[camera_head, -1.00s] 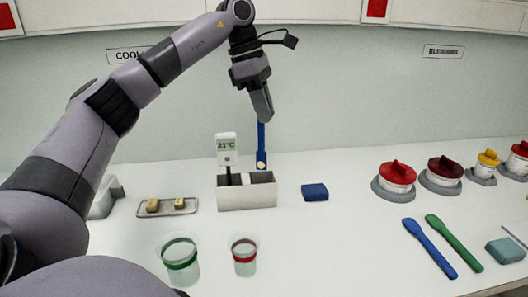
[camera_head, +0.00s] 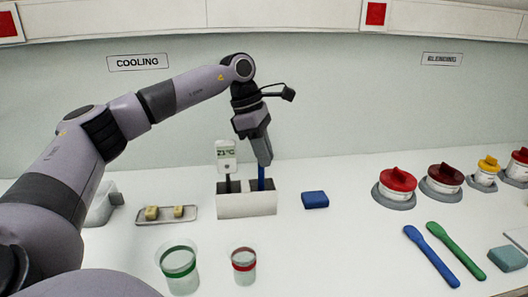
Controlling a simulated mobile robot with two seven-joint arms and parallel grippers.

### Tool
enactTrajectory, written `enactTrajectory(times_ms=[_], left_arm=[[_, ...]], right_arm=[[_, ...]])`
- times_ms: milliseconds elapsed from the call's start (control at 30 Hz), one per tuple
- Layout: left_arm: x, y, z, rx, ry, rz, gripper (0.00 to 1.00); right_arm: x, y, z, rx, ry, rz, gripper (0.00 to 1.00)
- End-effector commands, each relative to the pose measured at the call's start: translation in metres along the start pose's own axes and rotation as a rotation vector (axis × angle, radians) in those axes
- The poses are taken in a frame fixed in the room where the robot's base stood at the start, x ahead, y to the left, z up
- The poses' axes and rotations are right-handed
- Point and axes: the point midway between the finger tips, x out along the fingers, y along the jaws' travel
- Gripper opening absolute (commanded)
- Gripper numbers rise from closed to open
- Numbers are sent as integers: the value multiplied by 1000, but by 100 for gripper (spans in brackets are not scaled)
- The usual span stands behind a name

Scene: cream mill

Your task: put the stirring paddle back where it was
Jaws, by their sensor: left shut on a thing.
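My left gripper (camera_head: 264,163) points down over the right part of a white open-topped box (camera_head: 246,205) in the middle of the bench. It is shut on the upper part of a blue paddle (camera_head: 261,184). The paddle is upright and its lower end is hidden inside the box. I cannot tell whether it touches the bottom. The thermometer (camera_head: 226,157) with its 21°C display stands in the left part of the same box. My right gripper is not in view.
A blue block (camera_head: 315,200) lies right of the box. A tray (camera_head: 166,215) with yellow pieces is left. Beakers with a green band (camera_head: 178,268) and red band (camera_head: 243,265) stand in front. Blue (camera_head: 431,256) and green (camera_head: 455,251) spatulas and lidded jars (camera_head: 397,185) are at right.

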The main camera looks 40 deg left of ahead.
Motion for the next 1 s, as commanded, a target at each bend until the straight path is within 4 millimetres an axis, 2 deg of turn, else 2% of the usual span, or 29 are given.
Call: enactTrajectory(times_ms=[33,100,467,567,833,1000], left_arm=[[1,0,0,0,0,0,27],[1,0,0,0,0,0,43],[-4,0,1,0,0,1,43],[-17,1,1,0,-2,2,43],[-76,1,2,1,-3,3,43],[-105,0,2,0,-1,1,43]], right_arm=[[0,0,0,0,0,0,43],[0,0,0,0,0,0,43],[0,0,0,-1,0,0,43],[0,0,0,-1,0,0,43],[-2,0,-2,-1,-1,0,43],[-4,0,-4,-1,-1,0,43]])
